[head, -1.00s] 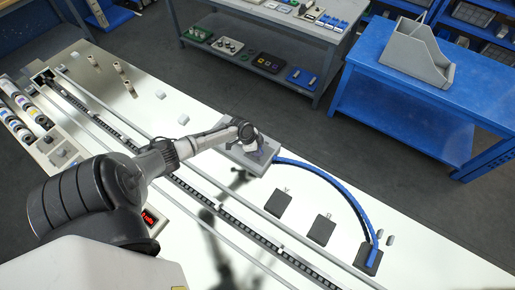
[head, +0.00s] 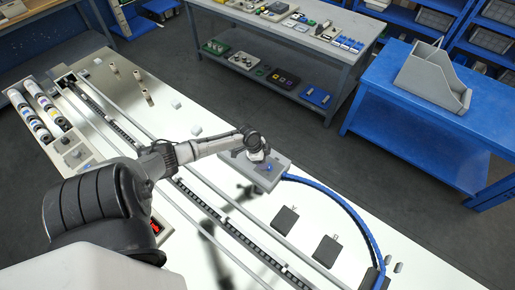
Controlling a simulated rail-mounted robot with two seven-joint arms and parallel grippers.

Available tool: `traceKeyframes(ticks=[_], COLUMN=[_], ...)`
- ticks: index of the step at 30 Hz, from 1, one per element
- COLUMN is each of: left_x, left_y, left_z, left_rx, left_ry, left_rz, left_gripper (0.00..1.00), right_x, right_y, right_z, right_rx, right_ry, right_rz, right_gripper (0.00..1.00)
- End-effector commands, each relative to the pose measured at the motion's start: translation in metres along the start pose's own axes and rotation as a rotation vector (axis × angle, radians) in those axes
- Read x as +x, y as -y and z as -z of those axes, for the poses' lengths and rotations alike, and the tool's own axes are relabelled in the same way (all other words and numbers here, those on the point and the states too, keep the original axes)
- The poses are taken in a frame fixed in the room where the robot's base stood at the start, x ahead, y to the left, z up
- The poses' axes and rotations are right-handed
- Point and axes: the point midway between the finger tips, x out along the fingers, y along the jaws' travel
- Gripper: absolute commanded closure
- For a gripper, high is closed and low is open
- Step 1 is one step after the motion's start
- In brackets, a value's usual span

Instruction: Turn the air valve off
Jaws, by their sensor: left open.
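The air valve (head: 268,167) shows as a small blue part on top of a grey box (head: 276,177) on the machine's bright deck. A blue hose (head: 345,203) runs from the right side of the box. My left gripper (head: 259,155) is over the far part of the box, just behind the blue part, and is open. It looks apart from the blue part, but the small size makes contact hard to judge. The gripper hides part of the box top, and the valve handle's exact angle is too small to tell. My right gripper is not in view.
A black conveyor chain (head: 180,185) and rails run diagonally across the deck on the near side of the box. Dark square plates (head: 285,220) lie right of it. A red display (head: 156,226) sits near my arm. A blue table (head: 420,120) stands beyond.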

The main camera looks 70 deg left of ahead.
Motion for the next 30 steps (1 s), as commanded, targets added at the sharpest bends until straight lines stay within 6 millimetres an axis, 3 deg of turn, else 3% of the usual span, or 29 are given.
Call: traceKeyframes(ticks=[6, 13, 21, 30], left_x=[-0.045, -0.077, -0.092, -0.093], left_y=[0.0, 0.0, 0.0, 0.0], left_z=[-0.001, -0.001, 0.0, 0.0], left_rx=[0.004, 0.002, 0.001, 0.001], left_ry=[0.003, 0.002, 0.001, 0.0], left_rz=[0.001, 0.001, 0.0, 0.0], left_gripper=[0.4, 0.4, 0.4, 0.4], right_x=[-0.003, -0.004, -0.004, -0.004], right_y=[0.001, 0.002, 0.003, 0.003], right_z=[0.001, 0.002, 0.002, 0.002], right_rx=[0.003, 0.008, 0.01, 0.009], right_ry=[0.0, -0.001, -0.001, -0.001], right_rz=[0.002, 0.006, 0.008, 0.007], right_gripper=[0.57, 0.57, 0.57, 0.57])
